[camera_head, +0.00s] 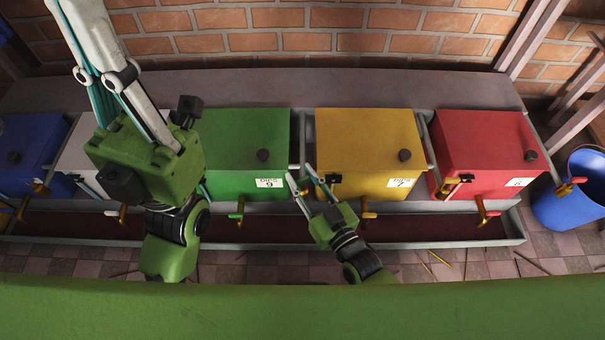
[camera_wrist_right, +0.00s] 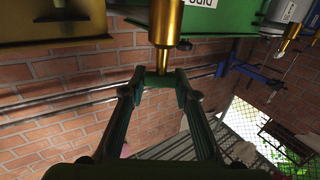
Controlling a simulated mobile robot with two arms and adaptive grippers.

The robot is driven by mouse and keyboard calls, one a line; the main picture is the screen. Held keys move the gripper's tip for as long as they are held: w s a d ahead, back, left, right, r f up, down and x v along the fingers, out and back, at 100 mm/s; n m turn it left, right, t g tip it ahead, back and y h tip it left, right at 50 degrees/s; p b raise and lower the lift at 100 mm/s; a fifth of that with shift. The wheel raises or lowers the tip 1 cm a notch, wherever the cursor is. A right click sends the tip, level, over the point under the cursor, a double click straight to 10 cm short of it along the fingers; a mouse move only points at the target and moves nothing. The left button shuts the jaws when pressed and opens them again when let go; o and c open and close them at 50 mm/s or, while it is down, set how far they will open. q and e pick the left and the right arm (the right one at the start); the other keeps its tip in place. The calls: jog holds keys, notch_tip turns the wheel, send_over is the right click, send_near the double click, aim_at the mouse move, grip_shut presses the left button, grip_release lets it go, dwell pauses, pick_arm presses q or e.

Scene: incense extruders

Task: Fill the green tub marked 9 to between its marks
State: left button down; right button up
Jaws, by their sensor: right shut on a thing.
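The green tub (camera_head: 247,145) stands in the row on the bench. Its white label (camera_head: 270,183) is small and its number hard to read. My right gripper (camera_head: 301,172) is over the gap between the green and yellow tubs. In the right wrist view it (camera_wrist_right: 161,80) is shut on a small green piece (camera_wrist_right: 162,79), beside a brass spout (camera_wrist_right: 165,28); what the piece belongs to is unclear. My left gripper is close to the camera, its fingers (camera_head: 103,60) running out of the top, so the tips are hidden.
A yellow tub (camera_head: 365,140) and a red tub (camera_head: 480,145) stand to the right. White (camera_head: 85,150) and blue (camera_head: 30,145) tubs are to the left, the white one partly behind my left arm. A dark trough (camera_head: 420,230) runs below the taps. A blue bucket (camera_head: 570,208) stands at far right.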

jog(key=shift+r, duration=0.15)
jog(key=o, duration=1.1)
jog(key=shift+s, duration=0.1)
jog(key=v, duration=1.1)
jog(key=shift+s+d, duration=0.25)
jog(key=shift+s, duration=0.1)
